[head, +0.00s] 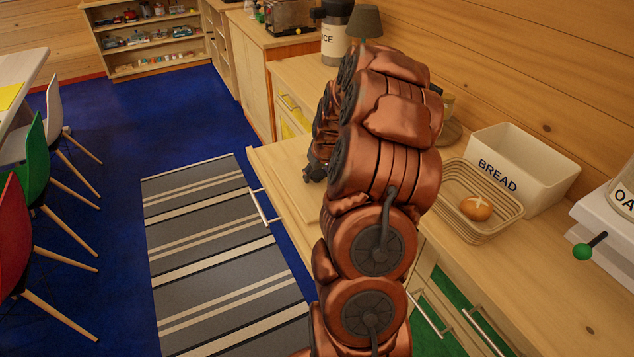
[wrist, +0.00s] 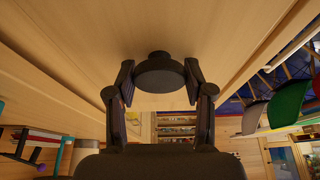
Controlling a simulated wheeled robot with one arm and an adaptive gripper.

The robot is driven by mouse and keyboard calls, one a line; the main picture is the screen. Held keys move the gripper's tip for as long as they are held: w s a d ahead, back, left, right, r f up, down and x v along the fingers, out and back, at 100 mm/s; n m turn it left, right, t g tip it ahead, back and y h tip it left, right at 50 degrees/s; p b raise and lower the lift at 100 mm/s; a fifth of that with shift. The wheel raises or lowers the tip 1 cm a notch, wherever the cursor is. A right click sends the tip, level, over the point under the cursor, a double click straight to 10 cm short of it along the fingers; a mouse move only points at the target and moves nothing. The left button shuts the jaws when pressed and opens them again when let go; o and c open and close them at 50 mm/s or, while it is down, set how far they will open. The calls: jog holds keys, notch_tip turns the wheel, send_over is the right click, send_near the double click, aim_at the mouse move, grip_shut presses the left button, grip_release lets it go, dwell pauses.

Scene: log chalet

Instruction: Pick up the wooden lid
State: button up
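A dark, round lid-like piece (wrist: 160,76) with a small knob at its upper edge shows in the wrist view. Its wood grain cannot be made out, and it is the only lid-like thing in sight. My gripper (wrist: 160,84) is partly closed, with one finger against each side of it. In the head view my gripper (head: 315,170) is low over the pale wooden surface at the counter's left, mostly behind my copper arm. The lid cannot be made out there. Whether it rests on the surface or is just above it is unclear.
A bread bin (head: 522,166) and a woven basket (head: 490,222) holding a bread roll (head: 476,208) stand right of my arm. A lamp (head: 367,22) and a jar (head: 335,45) stand behind it. The striped rug (head: 215,255) is clear, with chairs (head: 32,160) at left.

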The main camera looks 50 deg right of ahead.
grip_shut()
jog(key=shift+r, duration=0.1)
dwell(0.4)
